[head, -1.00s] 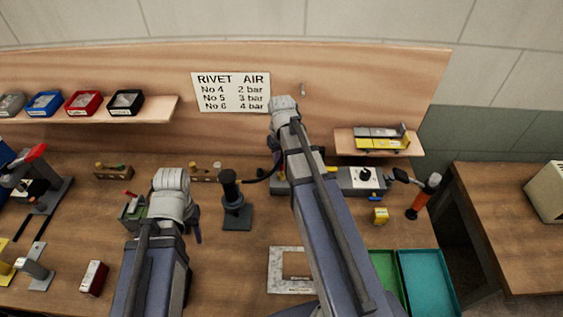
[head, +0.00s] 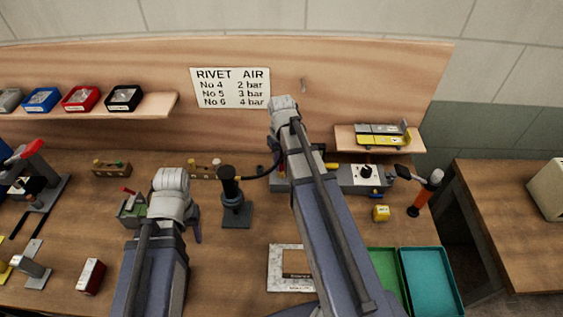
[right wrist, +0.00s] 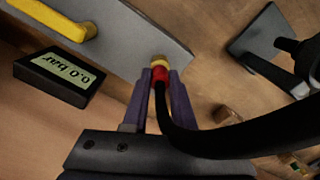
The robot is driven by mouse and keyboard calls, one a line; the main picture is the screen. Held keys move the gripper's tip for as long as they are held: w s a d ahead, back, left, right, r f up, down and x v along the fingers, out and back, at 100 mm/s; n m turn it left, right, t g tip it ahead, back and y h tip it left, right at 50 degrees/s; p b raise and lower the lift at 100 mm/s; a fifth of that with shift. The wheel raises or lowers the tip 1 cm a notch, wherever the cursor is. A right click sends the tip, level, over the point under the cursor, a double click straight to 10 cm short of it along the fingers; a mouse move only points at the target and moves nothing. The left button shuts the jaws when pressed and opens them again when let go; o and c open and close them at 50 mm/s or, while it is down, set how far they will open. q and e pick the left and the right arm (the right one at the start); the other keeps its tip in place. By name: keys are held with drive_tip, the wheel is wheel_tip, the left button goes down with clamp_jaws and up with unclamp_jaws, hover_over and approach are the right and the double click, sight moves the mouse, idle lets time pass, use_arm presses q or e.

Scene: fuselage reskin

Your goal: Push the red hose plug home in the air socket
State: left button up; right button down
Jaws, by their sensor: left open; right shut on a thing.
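My right gripper (right wrist: 160,82) is shut on the red hose plug (right wrist: 159,73), with a finger on each side. The black hose (right wrist: 185,138) curves away from the plug to the right. The plug's front end is at the brass air socket (right wrist: 158,61) on the edge of the grey panel (right wrist: 135,38); how deep it sits cannot be told. In the head view my right arm hides the plug and socket, while the hose (head: 262,175) shows running to a black stand (head: 233,195). My left gripper (head: 196,225) is over the bench, mostly hidden by its own arm.
A gauge (right wrist: 62,78) beside the panel reads 0.0 bar, and a yellow handle (right wrist: 50,18) is on the panel. In the head view, a white frame (head: 274,270), a green tray (head: 383,263) and a teal tray (head: 432,280) lie on the bench near my right arm.

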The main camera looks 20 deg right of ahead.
drive_tip(key=shift+f+b, duration=0.5)
drive_tip(key=shift+f, duration=0.05)
drive_tip(key=c, duration=0.6)
unclamp_jaws()
wheel_tip(320, 180, up, 5)
drive_tip(key=p, duration=0.5)
drive_tip(key=shift+r, duration=0.1)
